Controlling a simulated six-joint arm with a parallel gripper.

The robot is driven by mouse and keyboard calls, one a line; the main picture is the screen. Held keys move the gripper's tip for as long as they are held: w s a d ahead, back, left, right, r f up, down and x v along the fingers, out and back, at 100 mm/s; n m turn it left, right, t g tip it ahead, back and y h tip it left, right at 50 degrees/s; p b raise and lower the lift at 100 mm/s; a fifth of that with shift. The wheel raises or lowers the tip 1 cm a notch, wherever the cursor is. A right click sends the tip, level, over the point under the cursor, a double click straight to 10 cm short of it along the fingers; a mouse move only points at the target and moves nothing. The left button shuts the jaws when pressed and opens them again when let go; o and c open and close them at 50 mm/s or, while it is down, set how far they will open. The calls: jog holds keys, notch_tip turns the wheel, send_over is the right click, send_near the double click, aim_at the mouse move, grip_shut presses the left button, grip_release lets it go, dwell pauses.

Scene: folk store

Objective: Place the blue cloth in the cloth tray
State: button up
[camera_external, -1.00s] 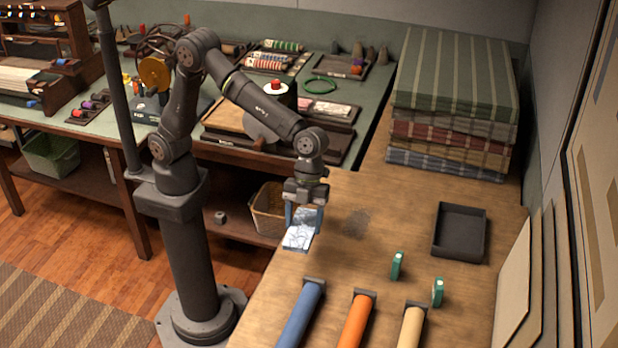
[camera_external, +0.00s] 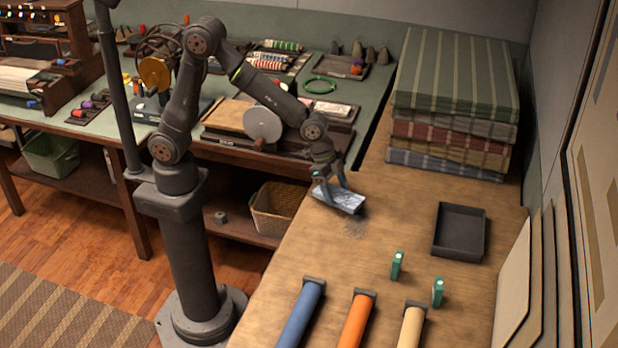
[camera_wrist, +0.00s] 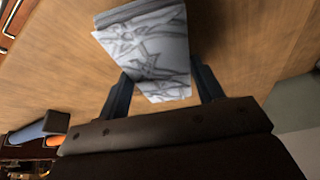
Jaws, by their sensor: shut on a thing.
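My gripper (camera_external: 328,187) is shut on a folded cloth (camera_external: 339,199) with a pale blue-white and grey pattern. The cloth is held tilted above the wooden table, toward its left side. In the wrist view the cloth (camera_wrist: 148,50) sticks out between the two dark fingers, and its pattern looks white and grey. A dark, shallow, empty tray (camera_external: 459,233) lies on the table to the right of my gripper, apart from it.
Two small green-and-white items (camera_external: 397,265) stand in front of the tray. Blue, orange and cream rolls (camera_external: 357,320) lie at the table's front. A stack of folded striped textiles (camera_external: 455,85) stands at the back. The table between gripper and tray is clear, with a dark smudge.

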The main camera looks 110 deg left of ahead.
aim_at(336, 192)
notch_tip(336, 192, up, 11)
jog(key=s+a+n+g+y, duration=0.15)
jog(key=a+n, duration=0.45)
jog(key=a, duration=0.8)
jog(key=s+a+n+t+y, duration=0.1)
jog(key=a+n+y, duration=0.35)
jog(key=a, duration=1.05)
jog(key=s+a+n+g, duration=0.2)
jog(key=s+a+n, duration=0.5)
jog(key=a, duration=0.4)
jog(key=s+a+n+g, duration=0.2)
jog(key=s+a+n, duration=0.3)
jog(key=s+a, duration=0.55)
jog(key=s+a+n+g+h, duration=0.15)
jog(key=s+a+n, duration=0.4)
jog(key=s, duration=0.65)
jog(key=s+a+n+g+h, duration=0.15)
jog(key=s+a+n, duration=0.4)
jog(key=s, duration=0.55)
jog(key=s+a+n+g+h, duration=0.15)
jog(key=s+a+n, duration=0.45)
jog(key=s, duration=0.6)
jog(key=shift+m, duration=0.25)
jog(key=f, duration=2.3)
jog(key=shift+a+f, duration=0.3)
jog(key=shift+a, duration=0.1)
jog(key=shift+f, duration=0.15)
